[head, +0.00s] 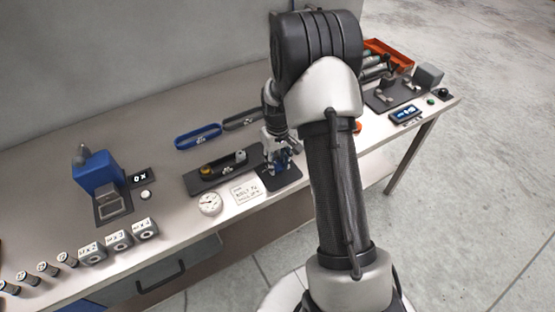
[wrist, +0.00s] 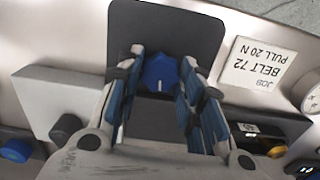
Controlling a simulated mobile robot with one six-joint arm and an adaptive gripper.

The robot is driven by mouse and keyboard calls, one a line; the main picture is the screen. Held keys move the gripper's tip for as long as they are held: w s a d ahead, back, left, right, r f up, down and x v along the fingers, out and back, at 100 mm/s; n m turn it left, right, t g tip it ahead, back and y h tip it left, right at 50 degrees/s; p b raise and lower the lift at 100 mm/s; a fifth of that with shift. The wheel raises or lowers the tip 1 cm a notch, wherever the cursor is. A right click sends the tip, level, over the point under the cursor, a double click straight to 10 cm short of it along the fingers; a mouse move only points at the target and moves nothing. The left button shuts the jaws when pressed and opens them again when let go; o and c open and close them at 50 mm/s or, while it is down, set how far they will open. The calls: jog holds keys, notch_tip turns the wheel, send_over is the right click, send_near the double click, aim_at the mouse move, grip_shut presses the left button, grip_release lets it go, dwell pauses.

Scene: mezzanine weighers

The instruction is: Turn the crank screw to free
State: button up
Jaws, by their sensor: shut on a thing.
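The crank screw shows as a blue knob (wrist: 160,73) with a pale mark on its top, on a dark plate (wrist: 207,25) on the bench. In the wrist view my gripper (wrist: 161,80) is shut on the blue knob, with one finger on each side of it. In the head view my gripper (head: 279,160) reaches down to the dark plate at the middle of the bench. The knob's underside and the finger contact are partly hidden.
A card reading "BELT 72 PULL 20 N" (wrist: 253,66) and a round dial (head: 210,203) lie beside the plate. A dark tray (head: 205,184), blue belt (head: 198,136) and blue machine (head: 96,171) stand to the left. An orange bin (head: 397,54) is at the far right.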

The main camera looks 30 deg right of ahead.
aim_at(277, 165)
jog(key=n+p, duration=0.1)
jog(key=n, duration=0.4)
jog(key=shift+n, duration=2.4)
jog(key=o, duration=1.1)
jog(key=shift+c, duration=0.2)
notch_tip(277, 165, up, 12)
